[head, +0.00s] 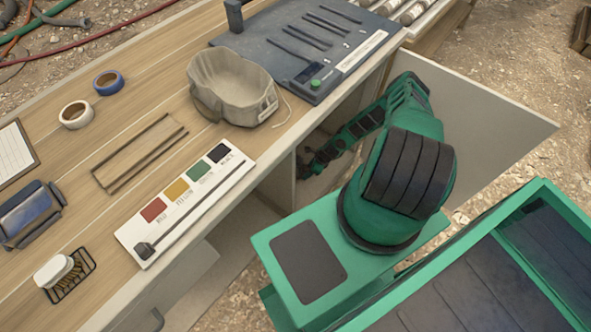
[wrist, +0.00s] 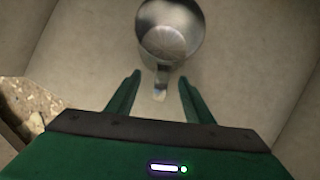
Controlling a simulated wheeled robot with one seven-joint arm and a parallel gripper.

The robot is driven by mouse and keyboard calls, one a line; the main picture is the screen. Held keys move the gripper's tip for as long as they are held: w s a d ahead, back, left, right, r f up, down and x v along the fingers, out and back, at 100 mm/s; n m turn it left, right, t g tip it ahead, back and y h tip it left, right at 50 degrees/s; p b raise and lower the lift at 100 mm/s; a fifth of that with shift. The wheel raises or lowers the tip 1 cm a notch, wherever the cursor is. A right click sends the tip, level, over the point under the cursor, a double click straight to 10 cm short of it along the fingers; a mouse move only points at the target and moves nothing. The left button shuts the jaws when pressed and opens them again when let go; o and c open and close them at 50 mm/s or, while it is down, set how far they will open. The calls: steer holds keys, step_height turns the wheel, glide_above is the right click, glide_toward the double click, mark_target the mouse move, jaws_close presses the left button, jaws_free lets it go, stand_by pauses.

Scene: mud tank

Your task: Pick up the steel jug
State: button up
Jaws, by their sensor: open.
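The steel jug (wrist: 171,28) shows in the wrist view at the top centre, inside a pale cabinet space. It is shiny and round, with its handle (wrist: 161,75) pointing toward my gripper. My gripper (wrist: 159,80) is open, with its two green fingers either side of the handle's lower end in the picture. I cannot tell whether they touch it. In the head view my arm (head: 385,125) reaches into an open compartment under the bench, and the jug is hidden there.
An open cabinet door (head: 480,105) stands right of my arm. Pale walls close in around the gripper.

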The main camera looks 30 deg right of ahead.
steer(key=shift+w+f, duration=0.1)
steer(key=shift+f, duration=0.25)
steer(key=shift+a, duration=0.1)
jaws_close()
steer(key=shift+r, duration=0.15)
